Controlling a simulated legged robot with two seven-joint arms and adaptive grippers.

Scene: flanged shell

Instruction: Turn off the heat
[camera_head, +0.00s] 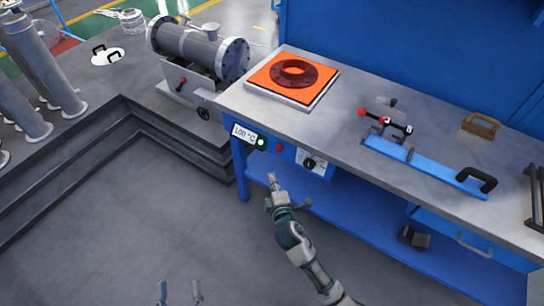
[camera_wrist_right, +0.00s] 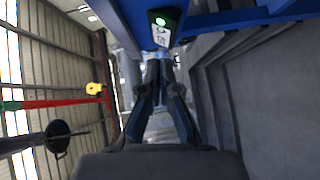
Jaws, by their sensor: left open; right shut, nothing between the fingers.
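The heater's control panel is on the blue front edge of the workbench in the head view. It has a display (camera_head: 244,133) reading about 100 °C, a lit green light (camera_head: 261,142), a red button (camera_head: 278,146) and a black knob (camera_head: 309,163). The orange heating plate (camera_head: 262,77) lies on the bench with a dark red flange ring (camera_head: 295,73) on it. My right gripper (camera_head: 271,178) is shut and empty, below the panel and apart from it. The right wrist view shows its fingers (camera_wrist_right: 160,75) below the green light (camera_wrist_right: 160,21). My left gripper (camera_head: 179,291) is open and empty at the bottom edge.
A blue bar tool (camera_head: 425,167) with a black handle, a red-knobbed tool (camera_head: 385,122) and a wooden-handled block (camera_head: 481,125) lie on the bench. A grey flanged shell (camera_head: 200,48) stands on the stepped platform at the left. The floor before the bench is clear.

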